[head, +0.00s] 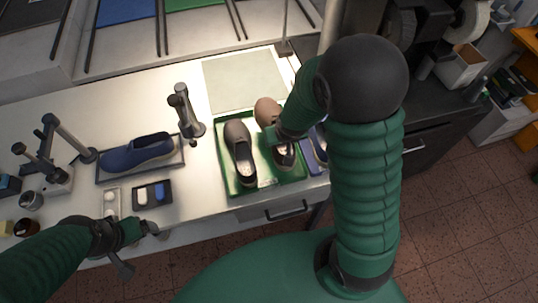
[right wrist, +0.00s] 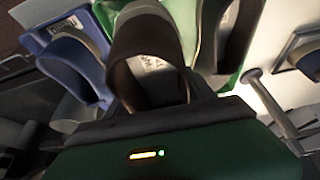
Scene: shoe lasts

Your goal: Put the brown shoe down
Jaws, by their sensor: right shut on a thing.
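The brown shoe (head: 267,110) is over the right half of the green tray (head: 247,188), toe pointing to the back. My right gripper (head: 282,136) is shut on it and hides its middle. In the right wrist view the shoe (right wrist: 151,60) shows its opening and a pale label inside. I cannot tell whether its sole touches the tray. A grey-brown shoe (head: 239,148) lies in the tray's left half, beside it. My left gripper (head: 138,246) is open and empty at the table's front edge.
A blue shoe (right wrist: 78,58) on a blue tray is close to the right of the green tray in the head view, mostly hidden by my arm. Another blue shoe (head: 137,152) lies on a dark tray at left. A metal stand (head: 186,112) and a grey-green mat (head: 243,82) are near.

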